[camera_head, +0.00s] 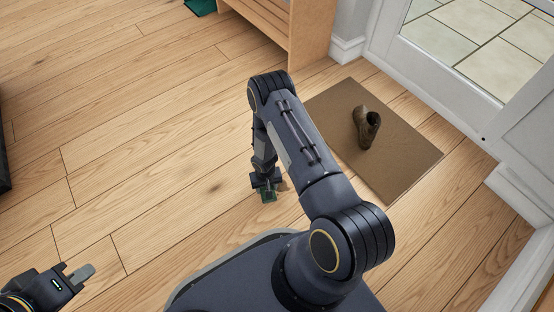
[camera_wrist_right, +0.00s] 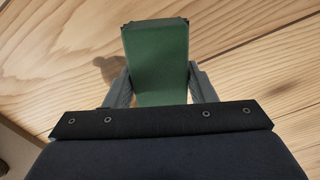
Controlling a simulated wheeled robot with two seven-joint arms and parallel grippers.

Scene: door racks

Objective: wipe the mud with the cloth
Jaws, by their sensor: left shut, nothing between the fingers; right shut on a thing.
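The green cloth (camera_wrist_right: 157,55) is a flat, block-like pad held between the fingers of my right gripper (camera_wrist_right: 162,90). In the head view, the right gripper (camera_head: 268,188) hangs low over the wood floor with the cloth (camera_head: 269,197) at its tips. A brown patch, which looks like the mud (camera_wrist_right: 108,70), shows on the floor just left of the cloth in the wrist view. The cloth and a finger hide part of it. I cannot tell whether the cloth touches the floor. My left gripper (camera_head: 80,274) is shut and empty at the lower left.
A brown doormat (camera_head: 400,160) with a brown shoe (camera_head: 367,127) on it lies right of my arm, before a white glazed door (camera_head: 480,60). A wooden bench (camera_head: 290,25) stands at the back, with a green object (camera_head: 200,6) beside it.

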